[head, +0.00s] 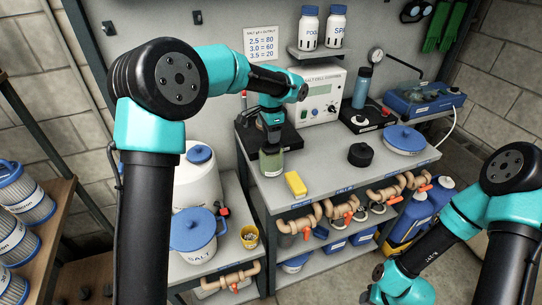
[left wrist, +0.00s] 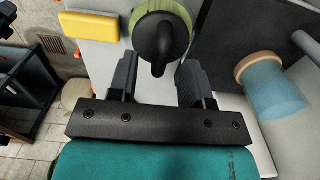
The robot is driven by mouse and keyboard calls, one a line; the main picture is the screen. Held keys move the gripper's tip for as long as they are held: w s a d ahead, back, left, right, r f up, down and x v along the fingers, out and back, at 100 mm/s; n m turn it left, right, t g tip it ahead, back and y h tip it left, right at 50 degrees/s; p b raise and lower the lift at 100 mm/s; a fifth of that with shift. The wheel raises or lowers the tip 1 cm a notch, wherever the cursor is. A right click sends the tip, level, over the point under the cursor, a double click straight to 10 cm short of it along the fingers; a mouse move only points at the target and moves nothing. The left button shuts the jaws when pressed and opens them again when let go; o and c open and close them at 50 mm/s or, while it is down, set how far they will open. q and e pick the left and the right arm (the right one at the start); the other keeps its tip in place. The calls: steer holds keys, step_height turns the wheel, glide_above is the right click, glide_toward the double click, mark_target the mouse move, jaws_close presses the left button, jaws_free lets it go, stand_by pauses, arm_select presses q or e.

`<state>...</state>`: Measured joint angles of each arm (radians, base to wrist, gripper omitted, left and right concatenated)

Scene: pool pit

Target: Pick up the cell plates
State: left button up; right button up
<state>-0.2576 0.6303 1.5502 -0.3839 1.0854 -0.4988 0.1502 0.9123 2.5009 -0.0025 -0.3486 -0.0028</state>
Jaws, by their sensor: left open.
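My left gripper (head: 271,128) points down over the left part of the grey bench, just above a green jar-like thing (head: 271,161). In the left wrist view, the open fingers (left wrist: 156,80) are apart, with the green thing and its dark rounded top (left wrist: 160,42) just beyond and between their tips. I see no contact. I cannot make out the cell plates for certain in either view; the green thing's inside is hidden. My right arm comes in at the lower right, and its fingers do not show.
A yellow sponge (head: 295,184) lies near the bench's front edge. A black cap (head: 361,154) and a blue-lidded white tub (head: 404,139) stand to the right. A white control box (head: 320,97) is behind. In the left wrist view, a translucent blue cylinder (left wrist: 275,92) is at the right.

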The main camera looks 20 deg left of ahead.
mark_target(271, 153)
arm_select(q)
steer(key=shift+f, duration=1.5)
steer(key=shift+c, duration=0.2)
jaws_close()
